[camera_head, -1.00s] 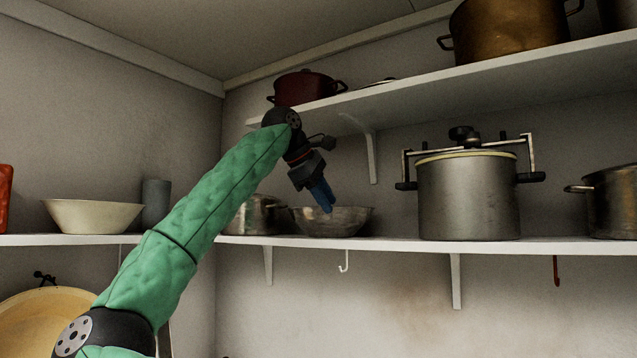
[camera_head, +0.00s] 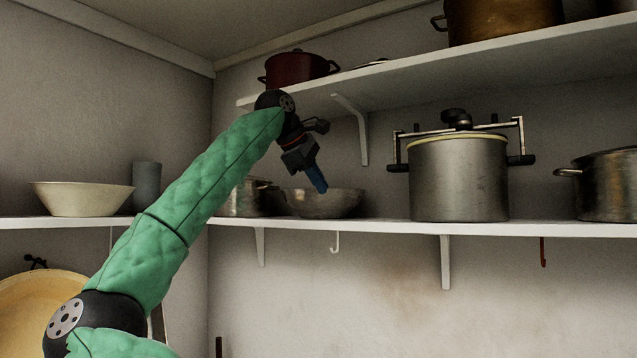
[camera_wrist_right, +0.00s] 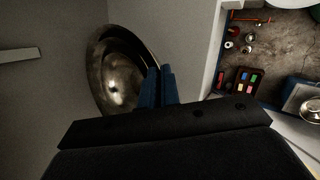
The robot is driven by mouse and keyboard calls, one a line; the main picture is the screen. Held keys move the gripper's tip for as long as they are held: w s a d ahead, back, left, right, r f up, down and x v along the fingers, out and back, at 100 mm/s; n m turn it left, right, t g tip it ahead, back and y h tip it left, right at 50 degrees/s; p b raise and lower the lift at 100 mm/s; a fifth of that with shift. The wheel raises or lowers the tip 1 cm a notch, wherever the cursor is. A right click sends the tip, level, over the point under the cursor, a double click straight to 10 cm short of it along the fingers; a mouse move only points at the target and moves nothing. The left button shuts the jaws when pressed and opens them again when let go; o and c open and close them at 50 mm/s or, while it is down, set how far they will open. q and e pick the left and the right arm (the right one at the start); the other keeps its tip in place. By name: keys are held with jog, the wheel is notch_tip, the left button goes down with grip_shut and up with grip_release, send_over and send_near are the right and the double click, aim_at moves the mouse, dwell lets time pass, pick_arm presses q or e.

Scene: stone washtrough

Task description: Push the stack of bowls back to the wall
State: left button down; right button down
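The stack of metal bowls (camera_head: 342,204) stands on the lower shelf in the head view, between a small pot and the large pressure cooker. In the right wrist view the stack (camera_wrist_right: 100,64) shows nested, dull metallic rims. My right gripper (camera_head: 321,187) points down at the stack, its blue fingers overlapping the near rim in the head view. The fingers (camera_wrist_right: 157,86) lie together at the bowl's edge in the wrist view, with nothing between them. I cannot tell whether they touch the bowl. The wall (camera_head: 400,120) rises behind the shelf. My left gripper is not in view.
The pressure cooker (camera_head: 458,180) stands right of the bowls, and the small pot (camera_head: 243,199) stands left, partly behind my arm. The upper shelf (camera_head: 440,85) and its bracket (camera_head: 361,130) are close above. A cream bowl (camera_head: 82,199) sits on the left shelf.

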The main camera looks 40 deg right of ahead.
jog(key=shift+s+f, duration=0.15)
jog(key=shift+s+d+b, duration=0.1)
jog(key=shift+s+b, duration=0.25)
jog(key=shift+s, duration=0.85)
jog(key=c, duration=1.6)
grip_release()
jog(key=shift+w, duration=0.1)
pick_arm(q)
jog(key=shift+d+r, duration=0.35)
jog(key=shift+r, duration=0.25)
pick_arm(e)
jog(key=shift+o, duration=0.2)
